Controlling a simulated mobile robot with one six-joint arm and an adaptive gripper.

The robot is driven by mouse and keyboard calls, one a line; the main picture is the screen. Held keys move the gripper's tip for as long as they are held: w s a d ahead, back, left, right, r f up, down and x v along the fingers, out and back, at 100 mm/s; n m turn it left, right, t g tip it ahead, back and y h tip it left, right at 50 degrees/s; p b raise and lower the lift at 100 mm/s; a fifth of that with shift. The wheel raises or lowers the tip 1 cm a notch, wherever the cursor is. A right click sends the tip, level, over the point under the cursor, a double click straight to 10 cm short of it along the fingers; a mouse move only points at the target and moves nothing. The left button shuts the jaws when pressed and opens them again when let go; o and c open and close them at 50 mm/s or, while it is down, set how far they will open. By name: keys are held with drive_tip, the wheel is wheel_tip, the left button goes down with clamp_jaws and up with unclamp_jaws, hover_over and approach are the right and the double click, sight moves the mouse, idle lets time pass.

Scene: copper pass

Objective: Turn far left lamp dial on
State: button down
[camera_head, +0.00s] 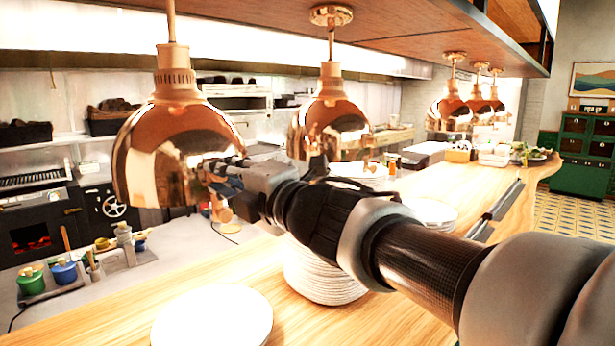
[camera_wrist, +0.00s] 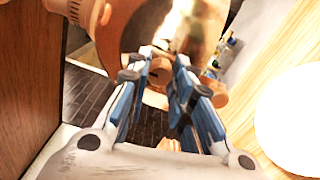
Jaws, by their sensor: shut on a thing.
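The far left lamp (camera_head: 170,140) is a polished copper dome hanging on a rod over the counter. Its copper shade (camera_wrist: 125,35) also shows at the top of the wrist view. My gripper (camera_head: 213,168) reaches in at the lamp's lower right side, overlapping the shade in the head view. In the wrist view, my gripper (camera_wrist: 166,70) has its blue fingers closed around a small copper-coloured round knob (camera_wrist: 159,70), which looks like the lamp's dial. The fingers partly hide it, so its turn position cannot be told.
More copper lamps (camera_head: 328,125) hang in a row to the right under the wooden overhead shelf (camera_head: 400,25). A stack of white plates (camera_head: 318,275) stands below my arm. A white plate (camera_head: 212,318) lies on the wooden counter (camera_head: 110,325).

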idle(0.3)
drive_tip(key=c, duration=1.4)
unclamp_jaws()
drive_tip(key=shift+s+d, duration=0.1)
drive_tip(key=v, duration=1.1)
drive_tip(key=shift+s+d, duration=0.3)
